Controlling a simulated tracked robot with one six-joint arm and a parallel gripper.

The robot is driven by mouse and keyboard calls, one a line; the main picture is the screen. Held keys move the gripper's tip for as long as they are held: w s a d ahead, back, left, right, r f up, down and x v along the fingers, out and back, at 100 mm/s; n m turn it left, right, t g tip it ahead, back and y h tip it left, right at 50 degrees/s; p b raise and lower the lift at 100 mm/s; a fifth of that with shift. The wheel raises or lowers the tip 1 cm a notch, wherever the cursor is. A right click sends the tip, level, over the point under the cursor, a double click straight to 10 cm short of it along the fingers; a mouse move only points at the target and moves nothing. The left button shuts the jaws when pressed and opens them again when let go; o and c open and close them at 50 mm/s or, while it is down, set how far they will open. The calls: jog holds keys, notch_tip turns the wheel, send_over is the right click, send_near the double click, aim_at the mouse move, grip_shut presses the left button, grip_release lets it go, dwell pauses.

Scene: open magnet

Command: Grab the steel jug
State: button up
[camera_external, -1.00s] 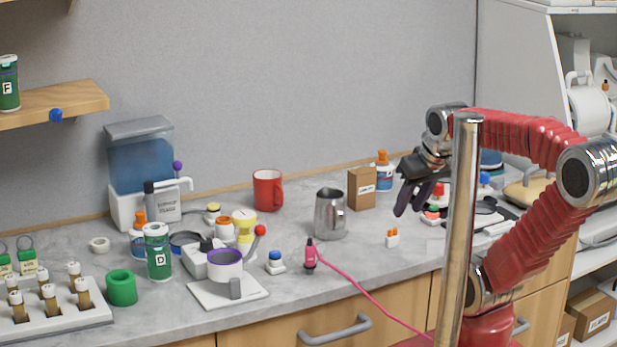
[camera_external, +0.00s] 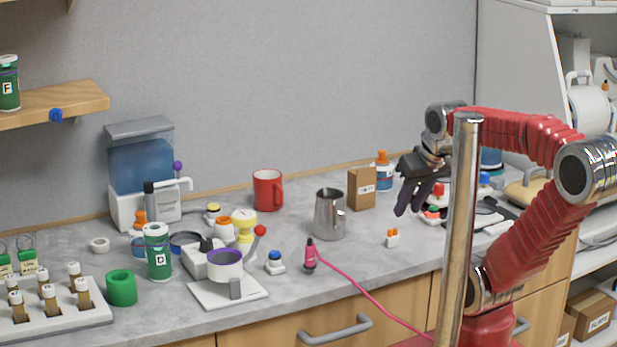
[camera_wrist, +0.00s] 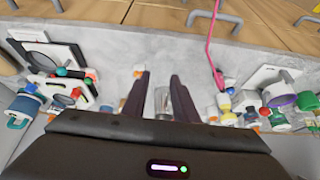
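The steel jug (camera_external: 329,217) stands upright on the grey counter in the external view, its handle toward the right. My gripper (camera_external: 411,205) is in the air to the right of the jug, apart from it, fingers angled downward. In the wrist view the two dark fingers of my gripper (camera_wrist: 160,92) are spread with a gap between them. A shiny part of what looks like the jug (camera_wrist: 162,103) shows beyond that gap, partly hidden by the right finger. Nothing is held.
A brown box (camera_external: 361,189) stands behind, between jug and gripper. A red mug (camera_external: 267,190) is behind left. A small orange-capped item (camera_external: 392,238) sits at front right.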

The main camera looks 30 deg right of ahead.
jog(key=w+d+f+m+g+y, duration=0.1)
jog(key=w+d+f+m+y, duration=0.2)
jog(key=w+m+y, duration=0.3)
jog(key=w+d+f+m+g+y, duration=0.2)
jog(key=w+m+y, duration=0.5)
jog(key=w+m, duration=0.5)
jog(key=shift+d+f+m+g, duration=0.3)
jog(key=shift+d+f, duration=0.15)
jog(key=shift+d, duration=0.8)
send_near(333, 217)
jog(key=s+a, duration=0.1)
jog(key=s, duration=0.1)
jog(key=s+a+f, duration=0.1)
jog(key=s+a, duration=0.1)
jog(key=shift+a, duration=0.3)
jog(key=shift+w+a+f, duration=0.1)
jog(key=shift+a+f, duration=0.05)
jog(key=shift+a, duration=0.1)
